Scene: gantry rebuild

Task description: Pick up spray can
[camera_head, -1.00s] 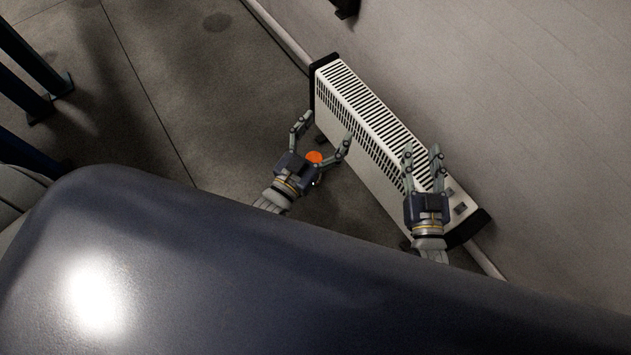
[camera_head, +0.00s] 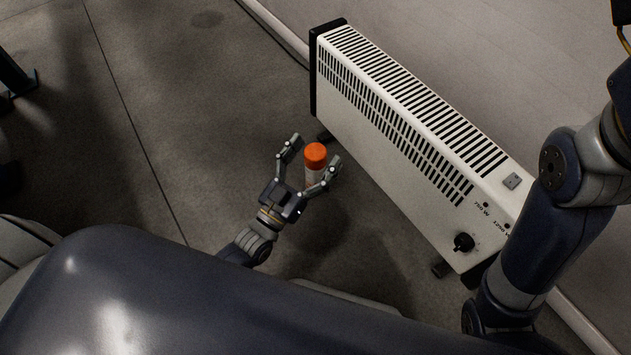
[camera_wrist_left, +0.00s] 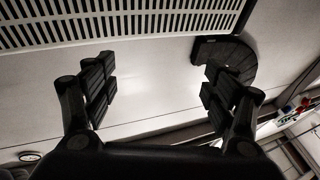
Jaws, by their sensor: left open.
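The spray can has an orange cap (camera_head: 315,154) and a pale body (camera_head: 313,178), and looks upright on the floor in the head view. My left gripper (camera_head: 314,150) is open, with one finger to each side of the can in that view. The right finger overlaps part of the can's body. My right gripper is out of view.
A white slotted heater (camera_head: 400,120) stands just right of the can, along the wall; its dial (camera_head: 464,242) faces the can's side. Bare concrete floor (camera_head: 180,110) lies to the left. My right arm (camera_head: 550,240) crosses the heater's near end.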

